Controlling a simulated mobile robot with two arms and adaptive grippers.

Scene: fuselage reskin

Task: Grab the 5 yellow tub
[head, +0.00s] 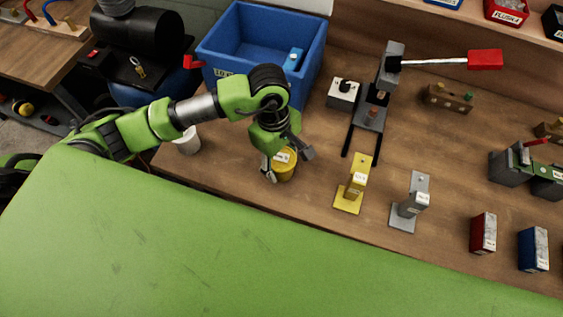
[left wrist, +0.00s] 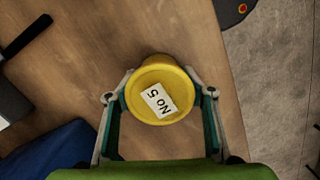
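The yellow tub (head: 284,164) stands on the wooden bench in the head view, below the blue bin. My right gripper is not in view.
A blue bin (head: 222,45) stands behind the left arm. A white cup (head: 187,142) is to the left. A yellow stand (head: 352,186), a grey stand (head: 410,202) and a press with a red handle (head: 485,60) are to the right. Bare bench lies around the tub.

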